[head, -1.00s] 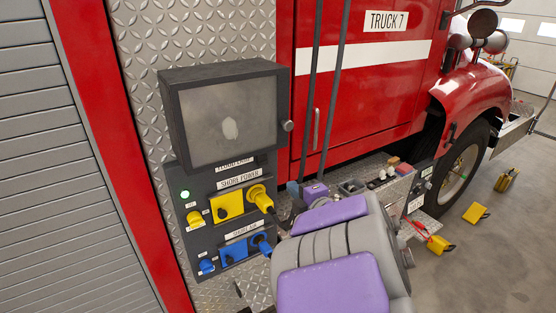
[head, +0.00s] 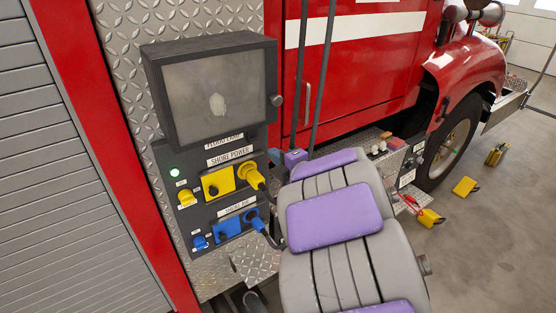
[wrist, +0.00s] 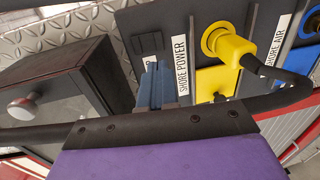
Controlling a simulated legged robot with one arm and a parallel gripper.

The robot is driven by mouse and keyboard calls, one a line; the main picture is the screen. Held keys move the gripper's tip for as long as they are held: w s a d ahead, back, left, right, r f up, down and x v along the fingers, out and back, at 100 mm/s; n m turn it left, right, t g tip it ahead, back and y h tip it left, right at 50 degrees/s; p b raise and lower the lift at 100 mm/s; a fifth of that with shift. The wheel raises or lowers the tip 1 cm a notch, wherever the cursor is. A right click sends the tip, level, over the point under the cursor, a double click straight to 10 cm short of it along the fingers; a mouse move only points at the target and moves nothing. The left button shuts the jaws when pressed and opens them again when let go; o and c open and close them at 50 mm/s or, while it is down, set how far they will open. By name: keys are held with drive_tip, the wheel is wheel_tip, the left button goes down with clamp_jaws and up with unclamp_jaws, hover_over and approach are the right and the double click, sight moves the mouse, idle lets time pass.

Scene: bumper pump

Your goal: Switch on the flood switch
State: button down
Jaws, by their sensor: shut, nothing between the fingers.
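The flood lamp (head: 218,98) is a dark box with a frosted pane on the panel, and its label (head: 224,140) sits just below. In the wrist view a small black rocker-like switch (wrist: 148,43) lies on the dark panel above the mostly covered flood label; I cannot tell its position. My gripper (wrist: 155,82) is shut and empty, its blue-grey fingers pointing at the panel just below this switch in the picture. I cannot tell if they touch.
Below are the yellow shore power plug (head: 250,174) with its black cable and the blue shore air fitting (head: 252,216). A green light (head: 174,172) glows at left. The lamp's round knob (wrist: 22,106) sticks out near my gripper. Red truck door (head: 350,85) stands behind.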

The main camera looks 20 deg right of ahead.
sight(254, 140)
drive_tip(key=x, duration=0.8)
drive_tip(key=shift+w+a+f, duration=0.15)
drive_tip(key=shift+w+a, duration=0.2)
drive_tip(key=shift+w, duration=0.1)
drive_tip(key=shift+w+d, duration=0.1)
drive_tip(key=shift+w, duration=0.05)
drive_tip(key=shift+d, duration=0.2)
